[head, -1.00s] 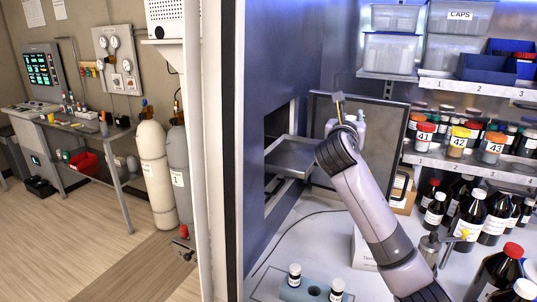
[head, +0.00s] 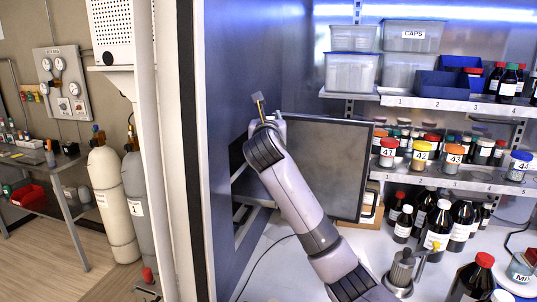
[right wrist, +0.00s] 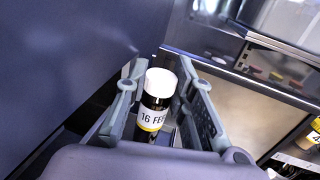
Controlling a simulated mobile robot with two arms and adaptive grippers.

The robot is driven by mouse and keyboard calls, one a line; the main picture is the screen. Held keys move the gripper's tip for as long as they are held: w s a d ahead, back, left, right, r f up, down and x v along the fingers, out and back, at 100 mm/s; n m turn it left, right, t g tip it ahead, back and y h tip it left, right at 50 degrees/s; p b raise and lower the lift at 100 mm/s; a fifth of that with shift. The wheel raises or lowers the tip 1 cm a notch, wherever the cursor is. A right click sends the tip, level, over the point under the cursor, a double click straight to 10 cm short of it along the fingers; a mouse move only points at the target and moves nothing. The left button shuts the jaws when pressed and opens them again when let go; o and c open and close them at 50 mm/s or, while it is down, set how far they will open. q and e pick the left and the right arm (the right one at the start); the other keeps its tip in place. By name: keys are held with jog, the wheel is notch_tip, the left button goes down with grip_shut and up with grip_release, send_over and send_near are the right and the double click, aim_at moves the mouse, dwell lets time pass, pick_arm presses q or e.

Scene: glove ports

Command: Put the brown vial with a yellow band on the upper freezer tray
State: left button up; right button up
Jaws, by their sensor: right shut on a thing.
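The vial has a white cap, a white label reading "16 FE…" and a yellow band low on the label. Its lower part is hidden by the gripper. In the head view, a grey tray (head: 243,185) is at an opening in the blue wall, partly behind my right arm; I cannot tell its level. My left gripper is not in view.
Shelves (head: 430,101) with bins and capped jars are at right. Several brown bottles (head: 437,232) crowd the worktop beside my arm. The blue wall (head: 222,80) is close at left.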

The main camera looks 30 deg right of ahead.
notch_tip(320, 180, down, 10)
jog(key=shift+r+p, duration=0.1)
jog(key=shift+p, duration=0.55)
jog(key=o, duration=0.9)
jog(key=shift+o, duration=0.2)
jog(key=shift+s+a, duration=0.15)
jog(key=b+v, duration=0.3)
jog(key=v, duration=0.8)
jog(key=shift+s+a, duration=0.2)
jog(key=shift+s, duration=0.05)
